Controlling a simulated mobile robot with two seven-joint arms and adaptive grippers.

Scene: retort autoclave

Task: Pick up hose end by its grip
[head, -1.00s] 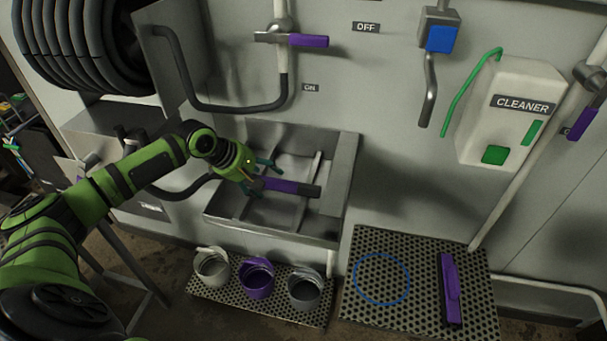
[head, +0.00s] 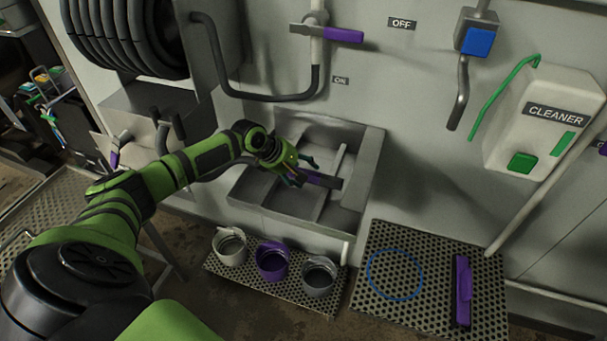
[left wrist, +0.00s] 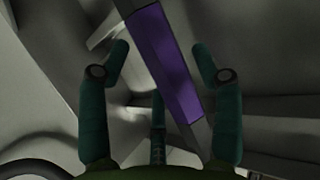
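The hose end lies in the metal sink (head: 246,190), with its dark nozzle (head: 330,181) pointing right. Its purple grip (head: 309,177) is mostly hidden by my left gripper (head: 304,168) in the head view. In the left wrist view, the purple grip (left wrist: 165,60) runs slantwise between the spread teal fingers of the left gripper (left wrist: 158,52). The fingers are open, one on each side, and are not closed on the grip. I cannot tell whether one finger touches it. My right gripper is not in view.
White, purple and grey buckets (head: 272,262) stand on a perforated mat below the sink. Another mat (head: 430,238) holds a blue ring (head: 395,274) and a purple tool (head: 462,290). A purple-handled valve (head: 343,35) and a cleaner dispenser (head: 545,115) are on the wall.

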